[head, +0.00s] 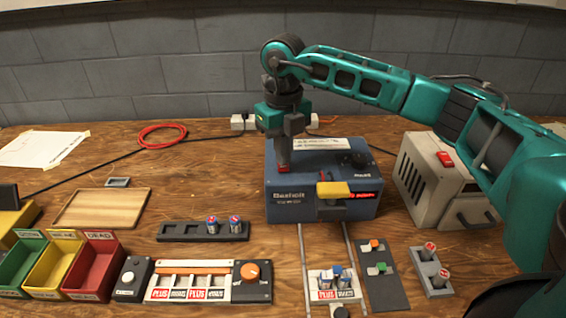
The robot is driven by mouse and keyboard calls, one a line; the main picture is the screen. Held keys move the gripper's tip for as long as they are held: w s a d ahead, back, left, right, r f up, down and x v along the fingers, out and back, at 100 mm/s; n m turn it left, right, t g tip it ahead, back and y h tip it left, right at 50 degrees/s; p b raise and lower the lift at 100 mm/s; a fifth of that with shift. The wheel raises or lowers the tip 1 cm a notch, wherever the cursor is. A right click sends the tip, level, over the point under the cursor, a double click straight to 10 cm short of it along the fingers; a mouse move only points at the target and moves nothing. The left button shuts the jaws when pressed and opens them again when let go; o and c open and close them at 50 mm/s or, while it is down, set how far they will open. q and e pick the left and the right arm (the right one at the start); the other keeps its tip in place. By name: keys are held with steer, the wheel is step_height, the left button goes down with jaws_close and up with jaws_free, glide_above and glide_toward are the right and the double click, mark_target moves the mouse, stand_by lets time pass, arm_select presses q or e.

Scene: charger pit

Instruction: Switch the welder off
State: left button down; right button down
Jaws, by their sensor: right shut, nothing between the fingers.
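The blue machine (290,208), which looks like the welder, stands at the back middle of the bench. My right gripper (283,166) points down at the top left of this machine. It is shut and empty. A red part shows at its fingertips, and I cannot tell whether they touch it. My left gripper is out of view.
A cream box (417,180) with a red switch (445,159) stands to the right, beneath my right arm. Green, yellow and red bins (95,270) are at front left. A wooden tray (100,208) and a cell rack (180,231) lie left of the machine.

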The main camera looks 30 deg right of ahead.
steer(key=shift+f+b, duration=0.5)
steer(key=shift+f, duration=0.35)
steer(key=shift+r+p, duration=2.95)
steer(key=shift+r, duration=0.65)
